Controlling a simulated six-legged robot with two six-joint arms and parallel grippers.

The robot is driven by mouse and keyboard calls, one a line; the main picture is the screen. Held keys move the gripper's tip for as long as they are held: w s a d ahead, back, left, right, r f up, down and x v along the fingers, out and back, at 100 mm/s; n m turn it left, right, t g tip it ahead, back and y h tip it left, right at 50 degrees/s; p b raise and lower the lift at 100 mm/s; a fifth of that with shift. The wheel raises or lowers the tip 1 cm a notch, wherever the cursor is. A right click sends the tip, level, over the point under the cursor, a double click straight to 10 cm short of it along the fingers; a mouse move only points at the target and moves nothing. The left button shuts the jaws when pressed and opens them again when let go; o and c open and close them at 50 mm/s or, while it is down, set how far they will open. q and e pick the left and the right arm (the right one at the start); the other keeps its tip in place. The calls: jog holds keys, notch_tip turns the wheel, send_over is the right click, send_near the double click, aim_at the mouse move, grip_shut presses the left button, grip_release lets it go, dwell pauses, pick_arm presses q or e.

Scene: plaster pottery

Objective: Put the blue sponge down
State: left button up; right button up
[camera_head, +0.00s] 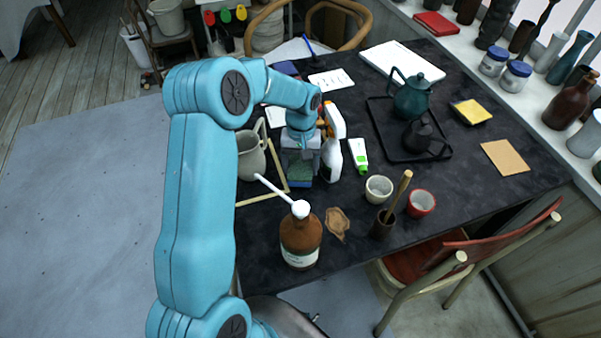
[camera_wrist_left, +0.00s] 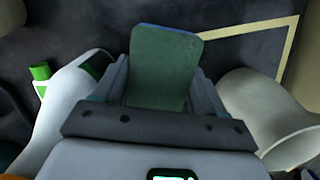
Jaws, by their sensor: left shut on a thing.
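The blue sponge (camera_head: 299,178) has a green face and a blue edge. My left gripper (camera_head: 300,158) is shut on it and points down over the dark table, between a pale jug (camera_head: 250,155) and a white spray bottle (camera_head: 331,155). In the left wrist view the sponge (camera_wrist_left: 163,65) shows its green side, held between the two fingers of the gripper (camera_wrist_left: 152,92). I cannot tell whether the sponge's lower edge touches the table. My right gripper is in neither view.
A wooden frame (camera_head: 262,199) lies beside the sponge. A brown bottle (camera_head: 300,243), small cups (camera_head: 378,188) and a green-and-white tube (camera_head: 358,156) stand or lie close by. A black tray (camera_head: 385,135) holds teapots. Some bare table lies around the right cup.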

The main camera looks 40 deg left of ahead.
aim_at(301, 174)
pick_arm(q)
notch_tip(301, 174, down, 4)
jog(key=shift+f, duration=0.2)
jog(key=shift+f, duration=0.15)
jog(key=o, duration=0.7)
